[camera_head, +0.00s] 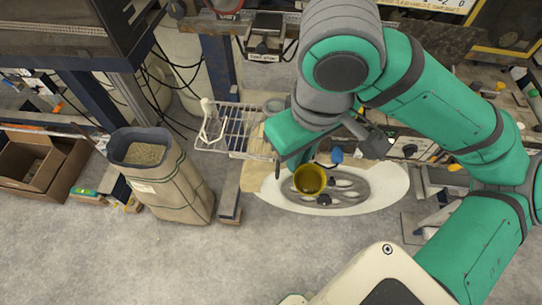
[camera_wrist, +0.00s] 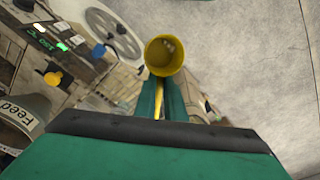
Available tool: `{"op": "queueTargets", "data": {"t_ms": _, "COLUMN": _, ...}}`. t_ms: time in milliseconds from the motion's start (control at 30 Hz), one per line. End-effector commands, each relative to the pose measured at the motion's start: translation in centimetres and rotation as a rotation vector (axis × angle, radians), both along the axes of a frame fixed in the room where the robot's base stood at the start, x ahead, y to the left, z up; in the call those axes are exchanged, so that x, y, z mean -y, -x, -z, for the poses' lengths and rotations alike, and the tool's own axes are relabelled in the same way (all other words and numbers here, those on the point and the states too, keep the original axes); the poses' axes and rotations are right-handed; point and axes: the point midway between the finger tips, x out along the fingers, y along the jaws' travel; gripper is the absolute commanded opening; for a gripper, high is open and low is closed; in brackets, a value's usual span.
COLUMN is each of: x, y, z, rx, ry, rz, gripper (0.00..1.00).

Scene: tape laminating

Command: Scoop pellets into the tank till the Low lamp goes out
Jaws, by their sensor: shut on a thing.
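My gripper (camera_wrist: 160,100) is shut on a yellow scoop (camera_wrist: 165,57), whose round mouth faces the wrist camera. Some paler shapes show inside the scoop; I cannot tell if they are pellets. In the head view the scoop (camera_head: 310,180) is below my forearm, over the pale oval machine base. An open paper sack (camera_head: 172,190) of tan pellets (camera_head: 145,153) stands on the floor at left, well apart from the scoop. A grey rounded vessel labelled "Feed" (camera_wrist: 28,112), seemingly the tank, shows at the left of the wrist view. I cannot make out the Low lamp.
A control panel (camera_wrist: 45,38) with lit green figures and a yellow knob (camera_wrist: 53,79) is near the vessel. A wire rack (camera_head: 232,130) and a blue post (camera_head: 218,65) stand between sack and scoop. Cardboard boxes (camera_head: 40,165) lie at far left. The front floor is clear.

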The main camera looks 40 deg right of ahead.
Motion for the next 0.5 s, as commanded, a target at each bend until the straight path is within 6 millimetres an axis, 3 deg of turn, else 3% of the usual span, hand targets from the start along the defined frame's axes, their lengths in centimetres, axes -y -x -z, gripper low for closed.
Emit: {"op": "queueTargets", "data": {"t_ms": 500, "x": 6.5, "y": 6.5, "z": -3.5, "rx": 0.000, "ry": -0.001, "rz": 0.007, "gripper": 0.00}}
